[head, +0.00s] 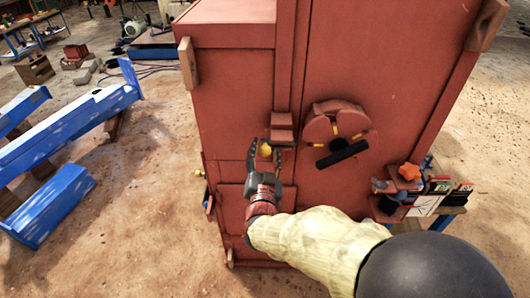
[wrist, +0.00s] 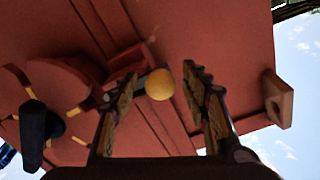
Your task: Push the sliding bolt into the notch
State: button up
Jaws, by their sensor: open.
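The sliding bolt shows as a yellow ball knob (head: 265,149) on the front of the red crusher housing, beside small red blocks (head: 283,126). In the wrist view the knob (wrist: 159,84) lies between the two fingers, with a gap on each side. A short dark rod runs behind it towards a red block (wrist: 125,62). My gripper (head: 268,152) is open around the knob, and it also shows in the wrist view (wrist: 160,76). I cannot make out the notch, and most of the bolt's shaft is hidden.
A round red hub (head: 335,122) with yellow marks and a black handle (head: 343,153) sits right of the bolt. A small shelf of tools and boxes (head: 425,195) stands at the right. Blue beams (head: 65,135) lie left on open dirt ground.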

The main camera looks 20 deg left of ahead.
jog(key=shift+c, duration=1.1)
grip_shut()
jog(key=shift+w, duration=0.1)
